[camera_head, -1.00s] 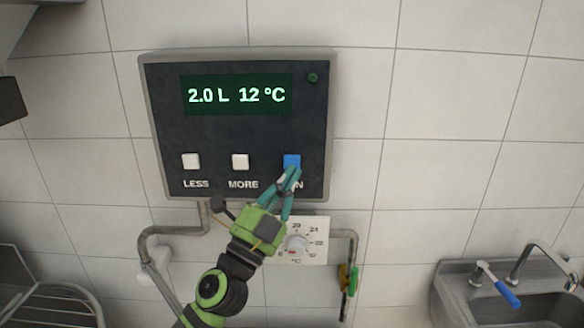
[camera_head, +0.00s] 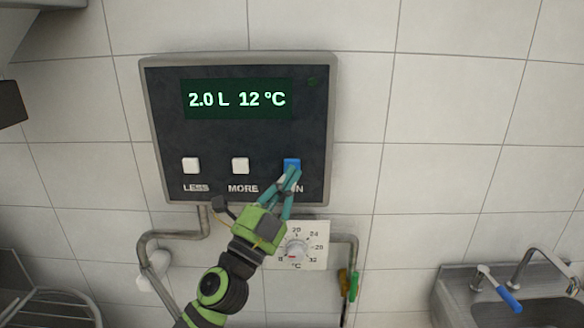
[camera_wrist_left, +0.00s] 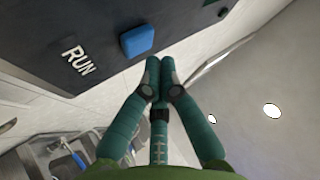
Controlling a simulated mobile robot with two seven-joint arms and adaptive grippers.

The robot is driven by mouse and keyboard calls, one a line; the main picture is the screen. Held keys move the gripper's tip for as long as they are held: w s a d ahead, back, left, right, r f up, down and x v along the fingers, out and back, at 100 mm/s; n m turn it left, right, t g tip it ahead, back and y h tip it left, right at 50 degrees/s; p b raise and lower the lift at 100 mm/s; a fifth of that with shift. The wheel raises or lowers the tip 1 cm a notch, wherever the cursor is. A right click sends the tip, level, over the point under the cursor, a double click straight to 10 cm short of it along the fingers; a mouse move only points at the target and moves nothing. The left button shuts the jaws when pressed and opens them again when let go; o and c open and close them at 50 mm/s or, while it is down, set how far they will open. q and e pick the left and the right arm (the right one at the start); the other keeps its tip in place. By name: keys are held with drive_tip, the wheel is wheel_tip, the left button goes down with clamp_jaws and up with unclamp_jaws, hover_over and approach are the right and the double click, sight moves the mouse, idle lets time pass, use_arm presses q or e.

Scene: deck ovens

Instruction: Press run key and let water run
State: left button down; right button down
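The dark control panel (camera_head: 225,140) on the tiled wall shows "2.0 L 12 °C" on its green display (camera_head: 237,99). The blue run key (camera_head: 292,163) is at its lower right; it also shows in the left wrist view (camera_wrist_left: 137,40) beside the word RUN. My left gripper (camera_head: 293,173) has its teal fingers over the key's lower edge and part of the label. In the left wrist view its fingertips (camera_wrist_left: 159,64) are together and empty, and appear just off the key; contact is not certain. The small round lamp (camera_head: 311,83) looks dark. My right gripper is not in view.
White LESS (camera_head: 191,166) and MORE (camera_head: 240,166) keys sit left of the run key. A temperature dial (camera_head: 296,250) is below the panel, between grey pipes (camera_head: 180,236). A steel sink (camera_head: 450,292) is at the lower right, a wire rack (camera_head: 45,300) at the lower left.

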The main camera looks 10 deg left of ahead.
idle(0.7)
use_arm(q)
drive_tip(key=shift+w+a, duration=0.1)
drive_tip(key=shift+w, duration=0.35)
drive_tip(key=shift+w+a+b, duration=0.1)
drive_tip(key=shift+w+b, duration=0.2)
drive_tip(key=shift+w, duration=0.1)
idle(0.5)
drive_tip(key=shift+s, duration=0.1)
drive_tip(key=shift+s+p, duration=0.3)
drive_tip(key=shift+s, duration=0.45)
drive_tip(key=shift+d, duration=0.2)
drive_tip(key=s, duration=0.1)
drive_tip(key=s+p, duration=0.1)
drive_tip(key=s, duration=0.1)
drive_tip(key=s+d, duration=0.1)
drive_tip(key=s, duration=0.1)
